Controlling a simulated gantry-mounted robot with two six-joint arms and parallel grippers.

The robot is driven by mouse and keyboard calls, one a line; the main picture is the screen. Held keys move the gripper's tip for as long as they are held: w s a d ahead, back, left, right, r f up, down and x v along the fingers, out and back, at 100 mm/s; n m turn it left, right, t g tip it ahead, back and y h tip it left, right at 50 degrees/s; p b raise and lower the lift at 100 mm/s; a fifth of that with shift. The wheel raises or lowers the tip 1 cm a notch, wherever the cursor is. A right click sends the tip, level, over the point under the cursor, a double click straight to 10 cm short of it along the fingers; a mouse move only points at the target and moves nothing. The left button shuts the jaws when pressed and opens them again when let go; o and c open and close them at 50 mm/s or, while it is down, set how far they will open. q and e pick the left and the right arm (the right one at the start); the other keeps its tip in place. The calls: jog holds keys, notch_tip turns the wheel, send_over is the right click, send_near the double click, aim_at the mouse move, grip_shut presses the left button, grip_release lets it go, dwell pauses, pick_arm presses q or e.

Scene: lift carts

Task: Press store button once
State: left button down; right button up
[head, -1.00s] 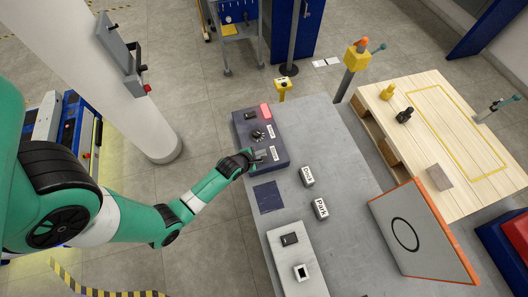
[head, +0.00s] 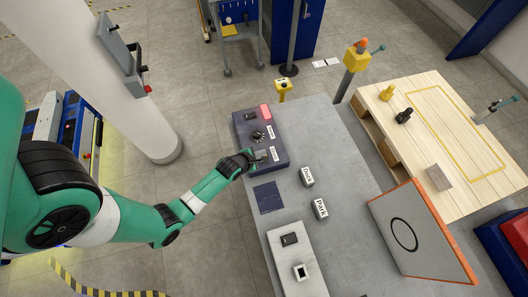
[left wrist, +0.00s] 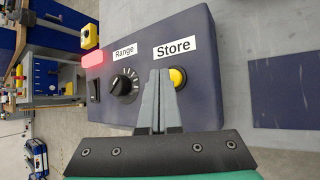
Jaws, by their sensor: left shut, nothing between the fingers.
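The control box (head: 272,160) is dark blue-grey and sits on the grey table. In the left wrist view its store button (left wrist: 178,76) is round and yellow, below the white Store label (left wrist: 174,48). My left gripper (head: 260,156) is shut and empty over the near end of the box. In the left wrist view its closed fingertips (left wrist: 160,72) are just left of the button and partly overlap its edge. I cannot tell whether they touch it. My right gripper is not in view.
A black range knob (left wrist: 123,84), a black rocker switch (left wrist: 94,90) and a red lamp (left wrist: 93,59) are on the same box. Dock (head: 307,176) and Park (head: 320,209) blocks stand on the grey table (head: 340,240). A tilted orange-edged panel (head: 425,235) stands at the right.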

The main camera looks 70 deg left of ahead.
pick_arm(q)
jog(key=shift+r, duration=0.35)
notch_tip(320, 180, up, 5)
jog(key=p, duration=0.5)
jog(key=shift+f, duration=0.1)
dwell(0.6)
